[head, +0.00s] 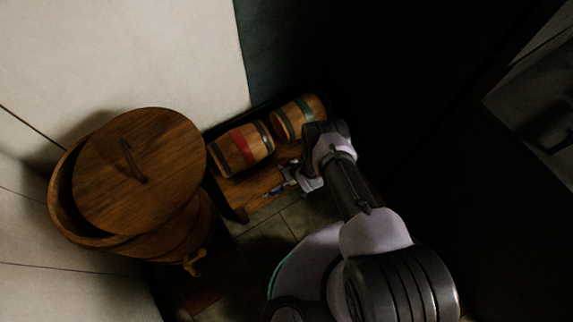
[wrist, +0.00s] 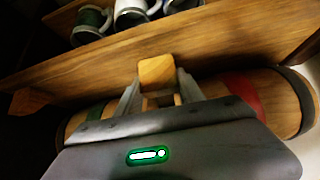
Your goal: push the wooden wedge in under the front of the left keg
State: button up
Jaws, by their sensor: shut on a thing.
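The left keg (head: 241,150), with a red band, lies on its side on a wooden rack beside the right keg (head: 298,118), which has a green band. In the wrist view the red-banded keg (wrist: 270,98) is at the right and the green-banded keg (wrist: 83,117) is at the left, partly hidden by my gripper. My gripper (wrist: 158,88) is shut on the wooden wedge (wrist: 157,72), a small light block that sticks out between the fingers. It is near the front of the kegs. The head view does not clearly show the wedge, and I cannot tell whether it touches a keg.
The rack's wooden board (wrist: 225,45) runs across the wrist view. Several mugs (wrist: 130,14) stand past it at the top left. A big lidded wooden tub (head: 140,175) with a tap (head: 194,263) stands left of the rack. Tiled floor (head: 300,218) lies in front.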

notch_tip(320, 180, up, 2)
jog(key=shift+p, duration=0.5)
jog(key=shift+f, duration=0.1)
jog(key=s+a+r+p, duration=0.2)
jog(key=s+a+r, duration=0.1)
jog(key=s+a, duration=0.6)
jog(key=shift+n+y, duration=0.3)
jog(key=shift+n, duration=0.1)
jog(key=f+b, duration=0.3)
jog(key=f, duration=0.1)
jog(key=a+f+b, duration=0.1)
jog(key=f+b, duration=0.1)
jog(key=shift+w+f+b, duration=0.3)
jog(key=shift+w+f, duration=0.1)
jog(key=shift+r, duration=0.1)
jog(key=shift+w, duration=0.1)
jog(key=shift+w+a, duration=0.7)
jog(key=shift+w, duration=0.35)
jog(key=shift+w+a, duration=0.75)
jog(key=shift+w, duration=0.25)
jog(key=shift+w+a, duration=0.7)
jog(key=shift+w, duration=0.35)
